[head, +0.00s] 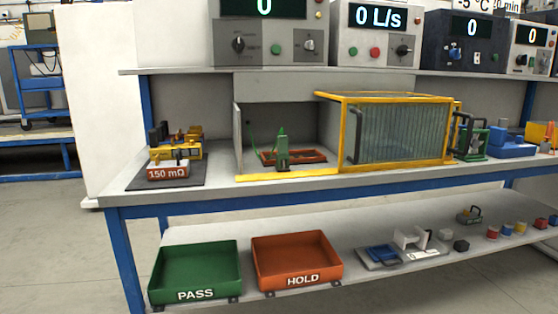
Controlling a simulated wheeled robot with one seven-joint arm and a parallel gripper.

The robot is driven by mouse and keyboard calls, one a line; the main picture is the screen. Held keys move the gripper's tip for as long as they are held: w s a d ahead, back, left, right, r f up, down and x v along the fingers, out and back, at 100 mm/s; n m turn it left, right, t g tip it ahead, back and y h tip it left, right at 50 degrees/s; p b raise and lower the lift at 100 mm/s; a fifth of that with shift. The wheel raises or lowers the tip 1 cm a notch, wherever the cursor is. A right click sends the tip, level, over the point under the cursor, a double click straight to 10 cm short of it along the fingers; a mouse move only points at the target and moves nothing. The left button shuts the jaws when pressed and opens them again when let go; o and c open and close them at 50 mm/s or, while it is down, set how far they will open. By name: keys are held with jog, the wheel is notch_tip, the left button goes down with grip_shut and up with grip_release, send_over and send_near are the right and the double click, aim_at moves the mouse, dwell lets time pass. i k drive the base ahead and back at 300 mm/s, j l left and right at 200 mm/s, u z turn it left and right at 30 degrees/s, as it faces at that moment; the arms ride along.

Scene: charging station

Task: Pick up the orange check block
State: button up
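No item is clearly marked as the orange check block. An orange-red block labelled "150 mΩ" (168,173) sits on a dark mat at the left end of the bench, in front of a yellow-and-black fixture (178,148). My gripper is not in view.
A yellow-framed cage (400,130) and a green clamp device (282,152) stand mid-bench. A green PASS tray (196,294) and an orange HOLD tray (303,280) sit empty on the lower shelf (345,243). Instruments line the upper shelf. The floor at left is clear.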

aim_at(179, 169)
jog(key=i+j, duration=0.1)
jog(key=j, duration=0.25)
jog(key=j+u, duration=0.1)
jog(key=j, duration=0.3)
jog(key=i+j, duration=0.15)
jog(key=j, duration=0.2)
jog(key=i+j, duration=0.1)
jog(key=j, duration=0.25)
jog(key=i+j+u, duration=0.1)
jog(key=j, duration=0.3)
